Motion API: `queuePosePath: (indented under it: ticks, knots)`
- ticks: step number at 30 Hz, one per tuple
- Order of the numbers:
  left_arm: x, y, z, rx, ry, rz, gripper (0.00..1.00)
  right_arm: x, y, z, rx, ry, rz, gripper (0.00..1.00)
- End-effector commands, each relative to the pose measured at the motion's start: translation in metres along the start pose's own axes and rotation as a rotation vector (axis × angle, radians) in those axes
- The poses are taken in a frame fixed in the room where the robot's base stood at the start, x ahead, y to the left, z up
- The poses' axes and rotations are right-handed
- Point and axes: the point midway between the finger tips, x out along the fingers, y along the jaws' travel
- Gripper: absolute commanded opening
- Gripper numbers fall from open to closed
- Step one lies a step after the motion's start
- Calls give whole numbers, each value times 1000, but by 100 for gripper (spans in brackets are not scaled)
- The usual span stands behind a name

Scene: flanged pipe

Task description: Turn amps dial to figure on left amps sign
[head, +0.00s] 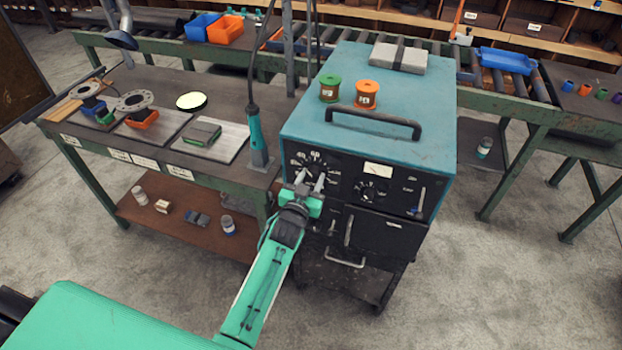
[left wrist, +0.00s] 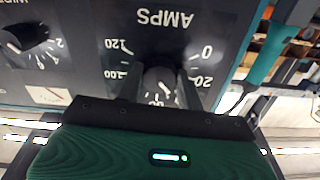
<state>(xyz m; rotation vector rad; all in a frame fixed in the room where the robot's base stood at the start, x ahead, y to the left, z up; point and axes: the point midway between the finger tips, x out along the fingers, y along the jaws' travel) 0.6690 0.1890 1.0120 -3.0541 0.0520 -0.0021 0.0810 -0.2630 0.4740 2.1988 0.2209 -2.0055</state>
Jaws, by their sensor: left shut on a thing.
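The amps dial (head: 315,164) is on the upper left of the front panel of the blue-topped machine (head: 380,105). In the left wrist view the AMPS lettering and dial figures appear upside down; 0, 20, 100 and 120 are readable. My left gripper (head: 309,183) is shut on the dark dial knob (left wrist: 160,80), with one finger on each side. The gripper hides the lower part of the scale and the pointer cannot be read surely. Small white signs (head: 145,162) line the table's front edge; their figures are too small to read. My right gripper is out of view.
A second, smaller dial (head: 370,192), a meter (head: 378,170) and a carry handle (head: 372,122) are on the machine. Green (head: 330,88) and orange (head: 367,94) spools stand on top. A teal-handled torch (head: 257,140) stands close left of the machine. The floor in front is clear.

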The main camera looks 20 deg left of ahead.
Motion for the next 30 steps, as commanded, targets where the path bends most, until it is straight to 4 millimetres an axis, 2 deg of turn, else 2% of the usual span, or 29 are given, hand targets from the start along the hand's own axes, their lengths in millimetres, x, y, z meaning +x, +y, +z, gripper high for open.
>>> queuePosePath:
  ticks: [11, 30]
  knots:
    - [0, 0, 1, 104, 0, 0, 14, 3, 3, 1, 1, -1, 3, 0]
    - [0, -1, 0, 573, 0, 1, 14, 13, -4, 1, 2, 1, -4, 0]
